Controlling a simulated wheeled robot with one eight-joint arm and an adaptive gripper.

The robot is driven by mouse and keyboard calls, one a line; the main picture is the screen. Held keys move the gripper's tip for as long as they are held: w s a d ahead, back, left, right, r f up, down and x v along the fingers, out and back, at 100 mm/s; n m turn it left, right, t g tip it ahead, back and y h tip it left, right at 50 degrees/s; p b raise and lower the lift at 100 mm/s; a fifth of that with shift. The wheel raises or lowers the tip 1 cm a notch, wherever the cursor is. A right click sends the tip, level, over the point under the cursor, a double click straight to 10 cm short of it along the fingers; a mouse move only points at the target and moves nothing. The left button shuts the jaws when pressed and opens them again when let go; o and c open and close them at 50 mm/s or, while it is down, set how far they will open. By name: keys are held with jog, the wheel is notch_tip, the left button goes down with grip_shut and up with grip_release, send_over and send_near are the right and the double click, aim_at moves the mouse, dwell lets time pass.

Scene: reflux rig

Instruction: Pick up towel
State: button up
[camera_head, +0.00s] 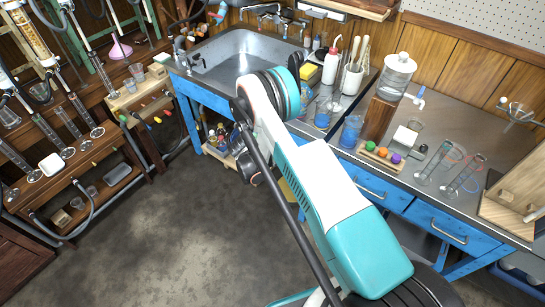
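I cannot pick out a towel for certain. A small white block-like item (52,165) lies on the wooden bench at the left; I cannot tell whether it is cloth or a dish. My white and teal arm rises from the bottom right across the middle of the view. Its far end has dark parts in front of the sink cabinet. My gripper's fingers cannot be made out there, so its opening and anything in it are hidden. My arm also covers part of the blue cabinet and the floor behind it.
A steel sink (235,62) is at the back. The right counter (440,105) holds a glass jar (396,75), colored balls (382,152) in a wooden holder, and glass cylinders (468,172). Glassware crowds the left wooden bench. The grey floor (165,235) between them is clear.

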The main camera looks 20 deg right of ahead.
jog(key=shift+w+d+f, duration=0.1)
jog(key=shift+d+f, duration=0.05)
jog(key=shift+f, duration=0.05)
grip_shut()
dwell(0.6)
dwell(0.6)
jog(key=shift+r, duration=0.1)
dwell(0.4)
jog(key=r+p, duration=0.1)
jog(key=r, duration=0.3)
jog(key=r+p, duration=0.2)
jog(key=r, duration=0.2)
jog(key=r+p, duration=0.1)
jog(key=r, duration=0.3)
jog(key=shift+d, duration=0.35)
jog(key=shift+p, duration=0.35)
jog(key=shift+a, duration=0.15)
